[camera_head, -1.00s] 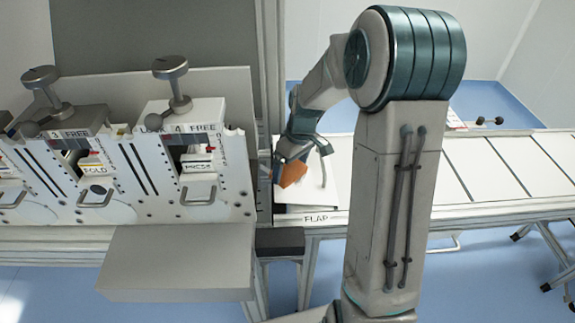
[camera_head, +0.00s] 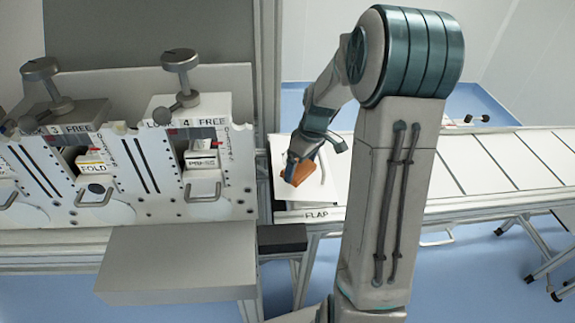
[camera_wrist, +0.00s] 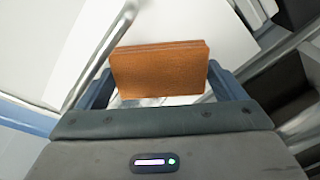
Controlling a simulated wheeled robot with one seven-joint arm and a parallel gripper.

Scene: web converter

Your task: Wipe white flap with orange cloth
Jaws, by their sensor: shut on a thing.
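The orange cloth (camera_head: 301,174) is a folded, block-like pad. My gripper (camera_head: 294,168) is shut on it, and in the wrist view the cloth (camera_wrist: 160,70) sits between the two fingers (camera_wrist: 160,90). The white flap (camera_head: 328,192) is a flat panel at the left end of the conveyor, above the FLAP label. The cloth is over the flap's left part; I cannot tell whether they touch. In the wrist view the white flap (camera_wrist: 190,25) shows behind the cloth, with a grey bar at left. My gripper and the cloth hide part of the flap.
The machine panel (camera_head: 238,170) stands just left of the flap, with the PRESS (camera_head: 202,162) and FOLD (camera_head: 94,166) stations and their clamp knobs. A grey shelf (camera_head: 180,262) juts out in front. The conveyor (camera_head: 470,185) is clear to the right.

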